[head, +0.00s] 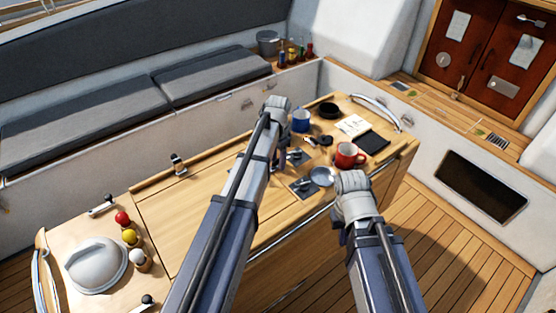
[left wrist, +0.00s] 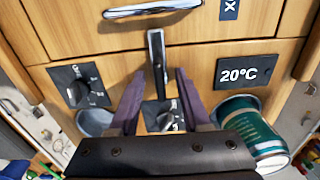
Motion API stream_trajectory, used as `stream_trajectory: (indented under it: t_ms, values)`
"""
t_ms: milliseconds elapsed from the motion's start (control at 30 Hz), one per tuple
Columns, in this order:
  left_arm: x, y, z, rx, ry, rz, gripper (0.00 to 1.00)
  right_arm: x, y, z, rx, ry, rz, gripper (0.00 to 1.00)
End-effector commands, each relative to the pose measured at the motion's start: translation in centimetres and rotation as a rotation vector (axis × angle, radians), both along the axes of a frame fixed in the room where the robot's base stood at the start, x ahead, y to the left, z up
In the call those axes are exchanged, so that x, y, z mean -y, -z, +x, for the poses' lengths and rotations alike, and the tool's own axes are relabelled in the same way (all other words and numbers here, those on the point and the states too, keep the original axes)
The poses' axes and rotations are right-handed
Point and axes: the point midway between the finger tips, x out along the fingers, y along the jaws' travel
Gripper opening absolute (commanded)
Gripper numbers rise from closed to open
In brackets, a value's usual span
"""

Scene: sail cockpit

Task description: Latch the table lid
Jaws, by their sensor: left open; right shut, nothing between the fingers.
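The wooden table lid (head: 185,215) lies flat in the tabletop in the head view. A metal catch (head: 178,163) stands at its back edge. In the left wrist view, a slim metal lever (left wrist: 157,58) stands on a wooden face, in line with the gap between my left fingers. My left gripper (head: 283,150) is over the table's middle; in the left wrist view its two fingers (left wrist: 162,100) are apart, with nothing seen clamped between them. My right gripper (head: 352,190) is at the table's front edge, by the red mug; its fingertips are hard to make out.
A red mug (head: 349,155), a blue mug (head: 301,121) and a notebook (head: 374,143) stand or lie on the right half. A white dome (head: 96,264) and coloured balls are at the left. Black knob plates (left wrist: 79,86) and a green can (left wrist: 254,128) are near my left fingers.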

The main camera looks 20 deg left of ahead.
Motion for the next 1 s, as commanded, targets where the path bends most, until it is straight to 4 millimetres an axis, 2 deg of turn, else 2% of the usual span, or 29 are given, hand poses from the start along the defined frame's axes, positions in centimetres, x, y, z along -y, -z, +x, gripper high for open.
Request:
stream_trajectory:
  t_ms: [267,700,1000]
  values:
    - [0.0,-1.9,0.0,0.0,0.0,0.0,0.48,0.0,-1.9,0.0,0.0,-0.001,0.0,0.0]
    - [0.0,-7.4,0.0,0.0,0.0,0.0,0.48,0.0,-7.4,0.0,0.0,0.005,0.001,0.0]
    - [0.0,-7.7,0.0,0.0,0.0,0.0,0.48,0.0,-7.7,0.0,0.0,0.007,0.002,0.0]
